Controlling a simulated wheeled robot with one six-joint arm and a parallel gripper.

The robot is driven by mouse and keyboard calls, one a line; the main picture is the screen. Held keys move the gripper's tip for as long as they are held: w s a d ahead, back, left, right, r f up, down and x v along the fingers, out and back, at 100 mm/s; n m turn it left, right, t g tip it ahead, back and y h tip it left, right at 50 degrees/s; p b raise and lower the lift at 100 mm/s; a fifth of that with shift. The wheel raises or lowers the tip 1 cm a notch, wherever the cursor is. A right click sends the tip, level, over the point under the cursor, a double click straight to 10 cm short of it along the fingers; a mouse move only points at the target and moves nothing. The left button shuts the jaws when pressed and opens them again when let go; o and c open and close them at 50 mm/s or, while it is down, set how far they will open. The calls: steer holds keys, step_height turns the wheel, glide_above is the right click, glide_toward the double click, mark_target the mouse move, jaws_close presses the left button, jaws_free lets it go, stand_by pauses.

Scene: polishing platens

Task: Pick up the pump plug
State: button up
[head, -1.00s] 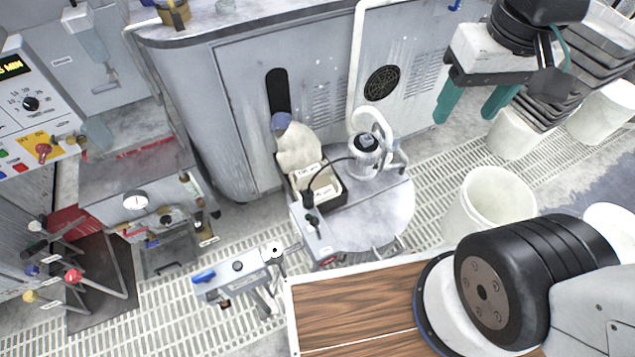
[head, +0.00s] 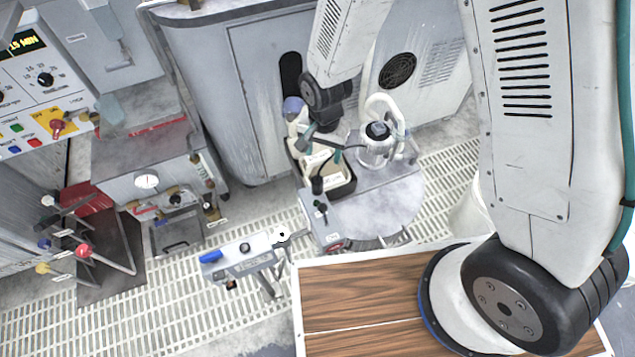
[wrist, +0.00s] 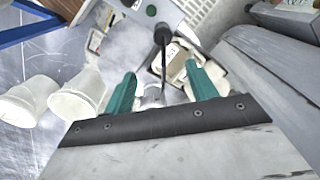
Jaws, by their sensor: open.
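The pump plug (head: 317,186) is black and stands upright at the socket end of the small grey cart, with a dark cable rising from it. In the wrist view the plug (wrist: 162,35) lies beyond my fingertips, near the top middle, and its cable runs down toward the gap between the fingers. My gripper (head: 325,145) has teal fingers and is above the cart, over the tray and behind the plug in the head view. In the wrist view my gripper (wrist: 161,84) is open, with no plug between the fingers. The pump jar (head: 376,150) stands to the right.
A black-edged tray (head: 340,194) with white labelled items sits beside the plug. The switch panel (head: 322,212) is in front of it. The round cart top (head: 385,210) is bare at the right. White buckets (wrist: 75,98) show at left in the wrist view.

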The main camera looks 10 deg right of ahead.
mark_target(317, 179)
steer(key=f, duration=0.4)
steer(key=a+f, duration=0.1)
steer(key=f, duration=0.3)
steer(key=s+f, duration=0.1)
steer(key=f, duration=0.3)
steer(key=shift+a+f, duration=0.15)
steer(key=shift+a, duration=0.15)
steer(key=c, duration=1.1)
